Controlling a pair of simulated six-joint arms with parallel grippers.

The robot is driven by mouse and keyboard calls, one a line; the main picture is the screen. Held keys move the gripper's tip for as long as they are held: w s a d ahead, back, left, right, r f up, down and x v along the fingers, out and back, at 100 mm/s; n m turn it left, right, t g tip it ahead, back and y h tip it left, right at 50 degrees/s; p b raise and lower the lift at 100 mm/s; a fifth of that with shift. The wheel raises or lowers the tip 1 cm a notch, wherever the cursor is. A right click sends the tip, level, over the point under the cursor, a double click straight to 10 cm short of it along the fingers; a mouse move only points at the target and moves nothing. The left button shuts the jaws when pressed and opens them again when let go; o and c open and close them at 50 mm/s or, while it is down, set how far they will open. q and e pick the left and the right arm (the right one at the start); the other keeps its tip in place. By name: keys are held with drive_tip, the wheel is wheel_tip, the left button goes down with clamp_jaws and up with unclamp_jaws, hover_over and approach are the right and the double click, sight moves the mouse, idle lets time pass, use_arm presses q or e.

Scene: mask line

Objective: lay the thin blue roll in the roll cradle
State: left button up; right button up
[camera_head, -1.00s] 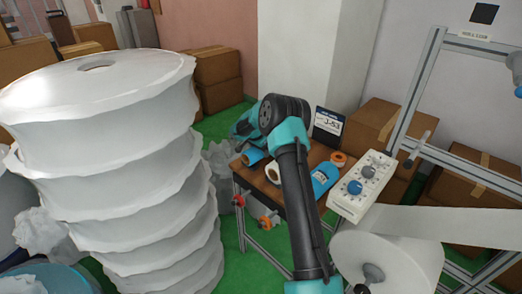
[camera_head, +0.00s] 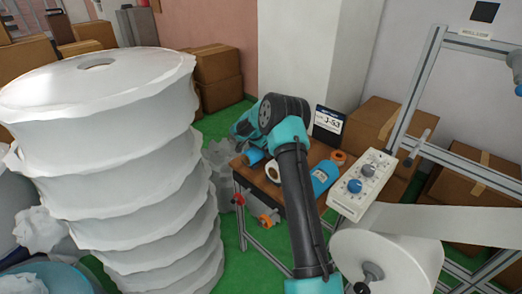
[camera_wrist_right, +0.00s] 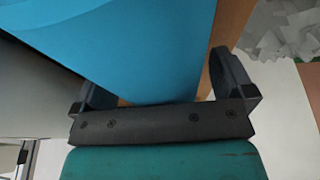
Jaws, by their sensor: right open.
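A small blue roll (camera_head: 254,157) lies at the left end of the brown worktable (camera_head: 268,187). In the head view, my right wrist hangs over the small blue roll and hides the fingertips. I cannot tell whether the fingers touch the roll. I cannot pick out the roll cradle with certainty. My left gripper is out of view.
A white roll (camera_head: 274,171) and an orange roll (camera_head: 338,157) lie on the table near a J-53 sign (camera_head: 328,122). A control box with knobs (camera_head: 361,184) stands right of the table. A tall stack of white reels (camera_head: 110,150) fills the left.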

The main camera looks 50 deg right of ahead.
drive_tip(key=v, duration=1.7)
drive_tip(key=shift+r, duration=0.2)
